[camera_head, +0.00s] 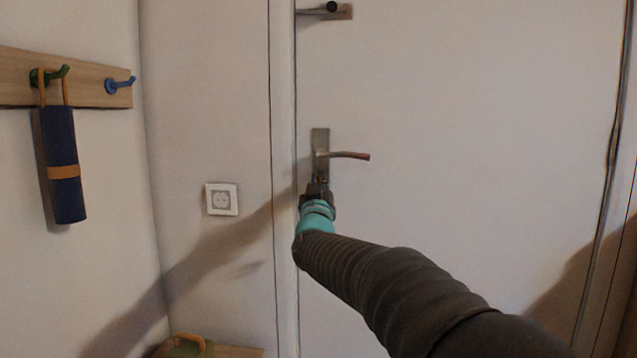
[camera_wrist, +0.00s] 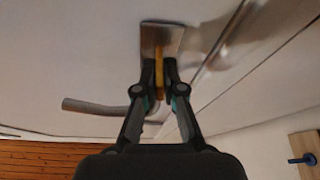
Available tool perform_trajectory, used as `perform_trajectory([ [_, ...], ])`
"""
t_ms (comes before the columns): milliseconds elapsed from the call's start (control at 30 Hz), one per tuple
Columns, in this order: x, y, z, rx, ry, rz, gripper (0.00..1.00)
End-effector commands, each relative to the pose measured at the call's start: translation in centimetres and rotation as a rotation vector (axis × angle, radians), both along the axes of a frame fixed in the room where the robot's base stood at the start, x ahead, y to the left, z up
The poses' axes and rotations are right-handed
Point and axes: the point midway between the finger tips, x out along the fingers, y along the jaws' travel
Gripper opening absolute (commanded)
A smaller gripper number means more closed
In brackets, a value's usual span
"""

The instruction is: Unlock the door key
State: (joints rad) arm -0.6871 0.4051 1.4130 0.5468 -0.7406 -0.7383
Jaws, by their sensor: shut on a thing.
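The white door (camera_head: 480,130) has a metal lock plate (camera_head: 320,138) with a lever handle (camera_head: 350,155) that points right, about level. In the wrist view the plate (camera_wrist: 152,36) is at the top and the lever (camera_wrist: 90,106) points left. My gripper (camera_head: 319,182) is at the lower end of the plate. In the wrist view my gripper (camera_wrist: 162,88) is shut on a thin yellow key (camera_wrist: 159,68). The key's far end meets the plate; how deep it sits in the lock is hidden.
A second latch (camera_head: 330,9) is higher on the door. A wooden hook rail (camera_head: 100,92) with a hanging blue roll (camera_head: 62,165) is at far left. A green-and-wood item (camera_head: 190,346) stands low at the left.

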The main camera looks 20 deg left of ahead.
Motion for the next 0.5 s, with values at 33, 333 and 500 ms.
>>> perform_trajectory([
  [33, -0.02, 0.09, -0.11, 0.022, 0.005, 0.001, 0.00],
  [333, -0.05, 0.07, 0.03, 0.163, 0.038, 0.001, 0.00],
  [500, -0.05, 0.07, 0.04, 0.162, 0.038, 0.001, 0.00],
])
